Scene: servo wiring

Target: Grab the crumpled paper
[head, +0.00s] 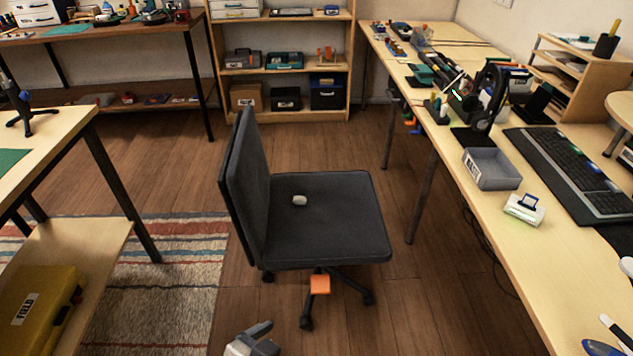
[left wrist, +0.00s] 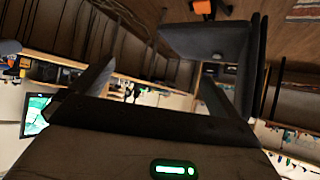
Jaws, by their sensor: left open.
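A small pale lump that looks like the crumpled paper (head: 299,200) rests on the dark seat of the office chair (head: 335,222), left of the seat's middle. My left gripper (head: 266,337) is at the bottom edge of the head view, low and on the near side of the chair, well apart from the paper. In the left wrist view, its two fingers (left wrist: 150,85) are spread with nothing between them, and the chair (left wrist: 200,40) shows upside down beyond them. My right gripper is in neither view.
A cluttered desk (head: 455,185) runs along the right, with a grey tray (head: 490,170) and keyboard (head: 575,170). A table (head: 45,150) stands at left, with a yellow case (head: 40,305) on its lower shelf. The chair's backrest (head: 245,190) rises left of the paper.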

